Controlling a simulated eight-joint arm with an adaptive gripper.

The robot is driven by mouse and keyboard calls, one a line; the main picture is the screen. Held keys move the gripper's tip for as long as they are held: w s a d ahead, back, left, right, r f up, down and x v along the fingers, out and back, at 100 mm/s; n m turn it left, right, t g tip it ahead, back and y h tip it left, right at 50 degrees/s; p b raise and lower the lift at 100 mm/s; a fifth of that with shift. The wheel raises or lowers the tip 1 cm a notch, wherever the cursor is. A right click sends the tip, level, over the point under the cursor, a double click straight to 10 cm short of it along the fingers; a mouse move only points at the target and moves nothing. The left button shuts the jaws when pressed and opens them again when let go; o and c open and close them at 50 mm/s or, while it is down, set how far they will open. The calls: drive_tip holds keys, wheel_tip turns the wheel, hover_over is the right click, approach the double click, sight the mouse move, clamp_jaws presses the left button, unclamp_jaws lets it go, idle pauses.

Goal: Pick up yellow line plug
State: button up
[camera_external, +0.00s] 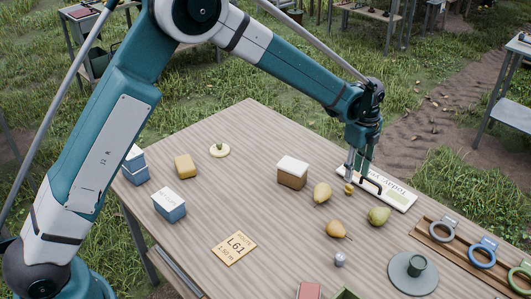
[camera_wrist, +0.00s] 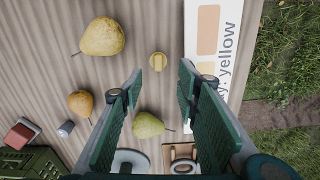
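I cannot tell exactly how high the fingertips are above the plug.
Pears stand near: one (camera_external: 322,192) to the left, a green one (camera_external: 379,216) and an orange-brown one (camera_external: 336,229) in front. A brown box (camera_external: 292,173) and a rack with coloured rings (camera_external: 431,233) are also on the table.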

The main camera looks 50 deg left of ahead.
sight(351, 186)
drive_tip(key=shift+f, duration=1.25)
drive_tip(key=shift+s+a+f+b, duration=0.1)
drive_tip(key=shift+f+b, duration=0.15)
drive_tip(key=shift+f, duration=1.05)
drive_tip(key=shift+s+f+b, duration=0.1)
drive_tip(key=shift+f+b, duration=0.15)
drive_tip(key=shift+f, duration=1.05)
drive_tip(key=c, duration=0.6)
